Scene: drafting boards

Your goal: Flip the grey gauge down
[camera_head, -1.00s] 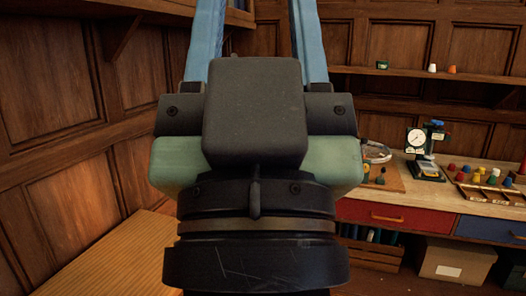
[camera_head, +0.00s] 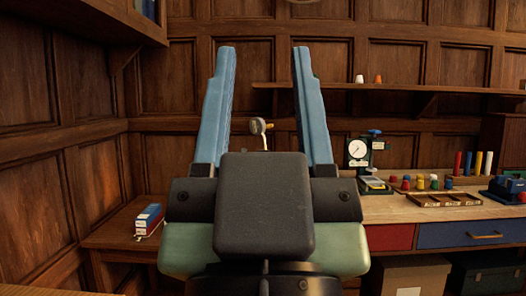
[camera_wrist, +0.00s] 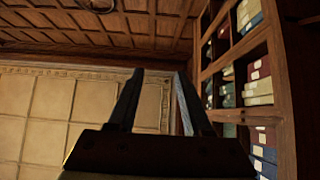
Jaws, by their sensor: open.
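My gripper (camera_head: 264,50) is open and empty, its two blue fingers pointing up and away in the head view. It also shows in the wrist view (camera_wrist: 160,75), with nothing between the fingers. A dial gauge with a white face (camera_head: 357,150) on a dark green stand is on the bench at right.
The wooden bench (camera_head: 405,208) carries several coloured pegs and a compartment tray (camera_head: 440,200). Red and blue books (camera_head: 149,219) lie at left. A wall shelf (camera_head: 430,88) runs behind. The wrist view shows a bookcase (camera_wrist: 285,85) and a panelled ceiling.

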